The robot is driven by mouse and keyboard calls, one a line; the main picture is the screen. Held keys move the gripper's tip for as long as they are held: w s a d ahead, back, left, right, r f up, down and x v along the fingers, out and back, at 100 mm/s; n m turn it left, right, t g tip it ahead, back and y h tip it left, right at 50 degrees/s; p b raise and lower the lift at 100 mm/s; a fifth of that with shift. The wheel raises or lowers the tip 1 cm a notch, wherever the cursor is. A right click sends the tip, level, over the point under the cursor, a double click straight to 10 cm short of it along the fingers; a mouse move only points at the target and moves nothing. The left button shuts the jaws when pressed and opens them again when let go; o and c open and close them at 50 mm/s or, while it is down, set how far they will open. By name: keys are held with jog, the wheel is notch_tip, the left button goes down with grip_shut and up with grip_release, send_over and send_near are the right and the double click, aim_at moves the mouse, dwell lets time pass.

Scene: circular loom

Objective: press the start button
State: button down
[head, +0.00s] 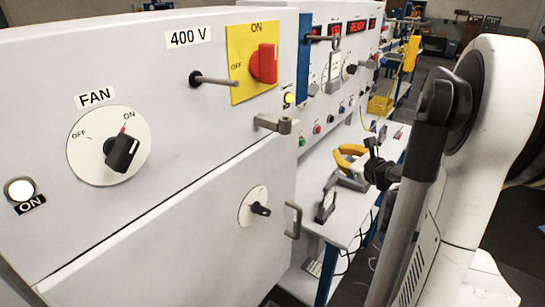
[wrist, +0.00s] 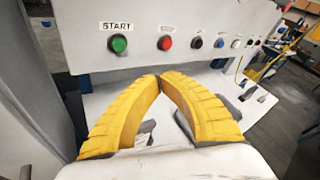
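The green start button (wrist: 119,43) is on the light front panel in the wrist view, just under a label reading START. It also shows small in the head view, as a green button (head: 302,141) low on the panel behind the near cabinet. My gripper (wrist: 160,77) has yellow ridged fingers whose tips meet, with nothing seen between them. In the wrist view the tips appear below and to the right of the start button. In the head view my gripper (head: 351,150) is to the right of the button, apart from the panel and over the white worktop.
A red button (wrist: 165,43) and several other small buttons run to the right of the start button. The near cabinet (head: 170,215) fills the left of the head view, with a fan knob (head: 121,153) and a protruding hinge (head: 273,124). Tools lie on the worktop (head: 357,212).

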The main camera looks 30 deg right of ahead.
aim_at(302, 142)
jog(key=shift+s+a+f, duration=0.2)
jog(key=shift+s, duration=0.05)
jog(key=shift+d, duration=0.15)
jog(key=shift+w, duration=0.1)
jog(key=w+a, duration=0.3)
jog(key=w, duration=0.5)
jog(key=shift+a, duration=0.3)
dwell(1.2)
jog(key=shift+w+a, duration=0.2)
jog(key=shift+w, duration=0.2)
